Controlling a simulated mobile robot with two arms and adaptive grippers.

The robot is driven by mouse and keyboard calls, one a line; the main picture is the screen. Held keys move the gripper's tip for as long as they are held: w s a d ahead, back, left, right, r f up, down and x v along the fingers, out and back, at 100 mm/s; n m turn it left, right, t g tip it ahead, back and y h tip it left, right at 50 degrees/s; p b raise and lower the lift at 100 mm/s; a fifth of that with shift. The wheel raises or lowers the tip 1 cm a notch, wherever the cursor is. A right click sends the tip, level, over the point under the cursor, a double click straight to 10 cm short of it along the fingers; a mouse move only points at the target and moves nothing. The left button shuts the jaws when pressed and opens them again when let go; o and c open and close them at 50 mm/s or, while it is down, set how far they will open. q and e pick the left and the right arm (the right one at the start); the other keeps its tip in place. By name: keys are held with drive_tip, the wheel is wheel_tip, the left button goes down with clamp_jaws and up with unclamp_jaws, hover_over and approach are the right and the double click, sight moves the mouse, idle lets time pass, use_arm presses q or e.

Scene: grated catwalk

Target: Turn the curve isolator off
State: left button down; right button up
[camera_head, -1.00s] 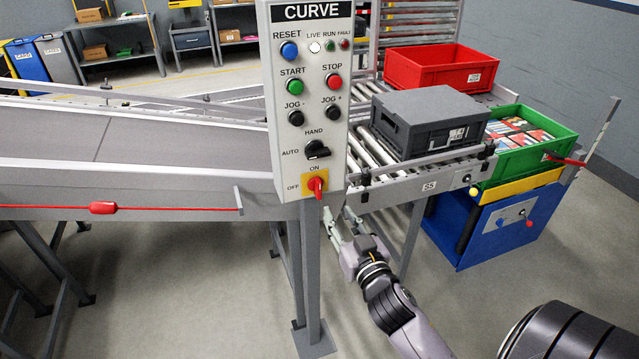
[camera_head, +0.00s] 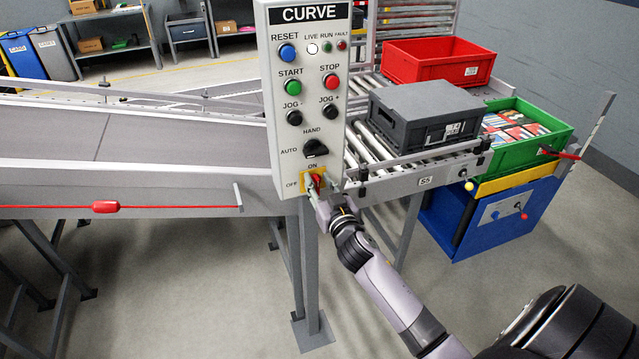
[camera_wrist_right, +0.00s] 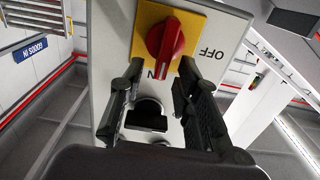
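The curve isolator (camera_head: 317,180) is a red rotary handle on a yellow plate at the bottom of the CURVE panel (camera_head: 265,150). In the right wrist view the red handle (camera_wrist_right: 165,38) shows with ON below it and OFF to its right. Its marked end appears to point toward ON. My right gripper (camera_head: 320,187) is at the isolator and partly covers it in the head view. My left gripper is not in view.
Above the isolator are a black HAND/AUTO selector (camera_head: 315,148), jog knobs, a green START button (camera_head: 293,87) and a red STOP button (camera_head: 330,81). Roller conveyor with a grey crate (camera_head: 425,115) lies to the right. A red pull cord (camera_head: 105,207) runs along the left conveyor.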

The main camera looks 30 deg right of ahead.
clamp_jaws()
drive_tip(key=shift+a+n, duration=0.1)
drive_tip(key=shift+n, duration=0.3)
drive_tip(key=n, duration=0.3)
drive_tip(key=shift+w+a+f, duration=0.1)
drive_tip(key=shift+a, duration=0.2)
drive_tip(key=n, duration=0.4)
drive_tip(key=a+f+n, duration=0.1)
drive_tip(key=n, duration=0.4)
drive_tip(key=f+n+b, duration=0.1)
drive_tip(key=n, duration=0.4)
drive_tip(key=shift+w+a+f, duration=0.15)
drive_tip(key=shift+w+a, duration=0.05)
drive_tip(key=shift+a, duration=0.15)
drive_tip(key=shift+n, duration=0.3)
